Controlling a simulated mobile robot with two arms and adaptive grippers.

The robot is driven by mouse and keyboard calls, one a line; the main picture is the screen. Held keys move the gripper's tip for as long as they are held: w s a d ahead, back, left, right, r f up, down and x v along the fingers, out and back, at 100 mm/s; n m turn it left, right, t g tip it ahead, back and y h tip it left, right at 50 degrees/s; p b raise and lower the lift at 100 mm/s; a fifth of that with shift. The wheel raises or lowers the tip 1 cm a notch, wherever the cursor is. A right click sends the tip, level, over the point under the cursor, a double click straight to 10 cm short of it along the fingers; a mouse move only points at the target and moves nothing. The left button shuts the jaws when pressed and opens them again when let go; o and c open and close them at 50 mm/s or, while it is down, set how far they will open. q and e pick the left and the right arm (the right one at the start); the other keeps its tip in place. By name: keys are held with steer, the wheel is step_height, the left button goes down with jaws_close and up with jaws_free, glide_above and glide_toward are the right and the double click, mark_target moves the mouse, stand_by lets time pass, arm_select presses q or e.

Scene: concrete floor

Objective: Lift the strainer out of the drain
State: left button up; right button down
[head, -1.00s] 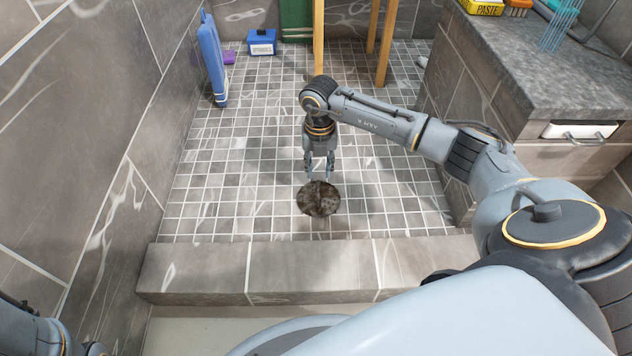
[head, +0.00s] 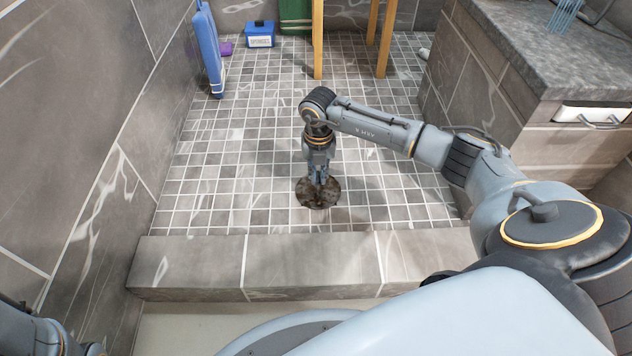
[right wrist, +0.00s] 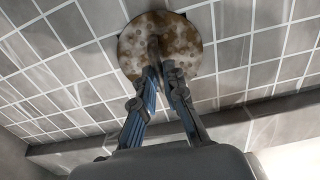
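The strainer (head: 305,195) is a round disc with mottled brown rust, lying at the tiled shower floor near the raised curb. In the right wrist view the strainer (right wrist: 133,45) shows a narrow upright ridge at its middle. My right gripper (head: 318,181) points down over the strainer's centre. Its fingers (right wrist: 163,67) are drawn together on the ridge, one on each side.
A tiled curb (head: 310,262) runs in front of the strainer. A stone-topped counter (head: 530,60) is at right. Floor around the strainer is clear.

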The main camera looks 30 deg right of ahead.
steer(key=shift+r+p, duration=0.65)
steer(key=shift+p, duration=0.2)
stand_by(0.7)
steer(key=shift+r+p, duration=1.65)
steer(key=shift+p, duration=0.05)
steer(key=shift+r+p, duration=0.75)
